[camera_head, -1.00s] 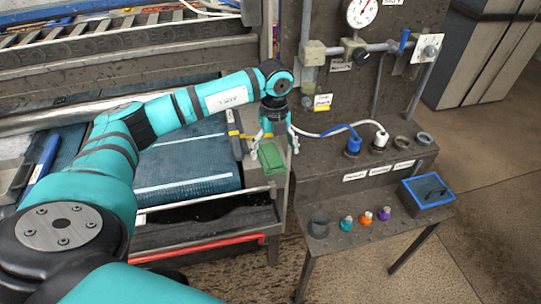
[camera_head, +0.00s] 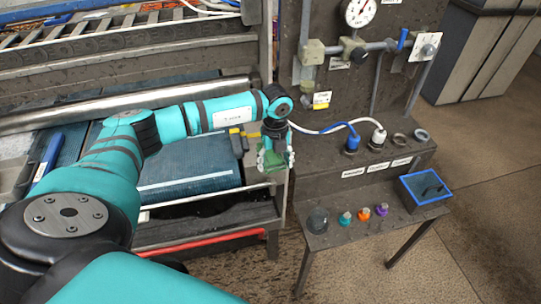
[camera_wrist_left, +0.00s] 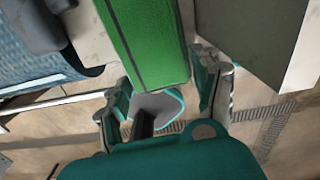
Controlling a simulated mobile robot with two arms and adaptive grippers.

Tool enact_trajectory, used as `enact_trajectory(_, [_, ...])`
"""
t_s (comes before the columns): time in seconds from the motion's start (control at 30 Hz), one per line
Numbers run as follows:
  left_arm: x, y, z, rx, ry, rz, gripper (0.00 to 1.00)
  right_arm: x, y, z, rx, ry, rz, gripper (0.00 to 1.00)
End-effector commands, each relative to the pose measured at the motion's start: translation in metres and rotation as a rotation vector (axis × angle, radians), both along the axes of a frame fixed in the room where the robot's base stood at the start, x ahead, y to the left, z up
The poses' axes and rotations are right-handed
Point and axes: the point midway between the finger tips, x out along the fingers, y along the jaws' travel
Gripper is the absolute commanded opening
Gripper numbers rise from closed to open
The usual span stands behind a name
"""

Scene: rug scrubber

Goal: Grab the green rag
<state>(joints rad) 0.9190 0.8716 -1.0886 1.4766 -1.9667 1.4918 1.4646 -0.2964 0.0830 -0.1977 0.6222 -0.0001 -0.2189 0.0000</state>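The green rag (camera_head: 270,160) hangs at the front right corner of the machine, beside the dark workstand. It is partly hidden by my left gripper (camera_head: 276,160). In the left wrist view the rag (camera_wrist_left: 146,42) is a flat green strip with a dark edge line. It reaches down between the spread fingers of my left gripper (camera_wrist_left: 165,88). The right-hand finger is close to the rag's edge; whether it touches I cannot tell. My right gripper is not in view.
The dark workstand (camera_head: 395,200) is close on the right, with a blue-rimmed tray (camera_head: 425,188) and small coloured knobs. A white hose (camera_head: 308,130) runs just behind my gripper. A red bar (camera_head: 205,244) runs low along the machine's front.

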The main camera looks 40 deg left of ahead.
Motion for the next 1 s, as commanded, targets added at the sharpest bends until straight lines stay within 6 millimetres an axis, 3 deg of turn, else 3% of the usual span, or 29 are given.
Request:
enact_trajectory(0.03, [0.000, 0.000, 0.000, 0.000, 0.000, 0.000, 0.57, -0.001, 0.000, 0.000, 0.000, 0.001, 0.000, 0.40])
enact_trajectory(0.27, [0.000, 0.000, 0.000, -0.001, -0.001, 0.000, 0.29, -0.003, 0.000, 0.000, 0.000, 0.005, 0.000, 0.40])
enact_trajectory(0.63, [0.001, 0.000, 0.006, -0.001, -0.003, 0.001, 0.29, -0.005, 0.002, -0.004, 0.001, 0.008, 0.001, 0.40])
enact_trajectory(0.87, [0.001, 0.000, 0.034, -0.001, -0.006, 0.000, 0.29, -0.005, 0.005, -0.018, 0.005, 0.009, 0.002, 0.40])
enact_trajectory(1.0, [-0.021, -0.019, 0.035, 0.000, 0.000, -0.006, 0.29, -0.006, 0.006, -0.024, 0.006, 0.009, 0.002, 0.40])
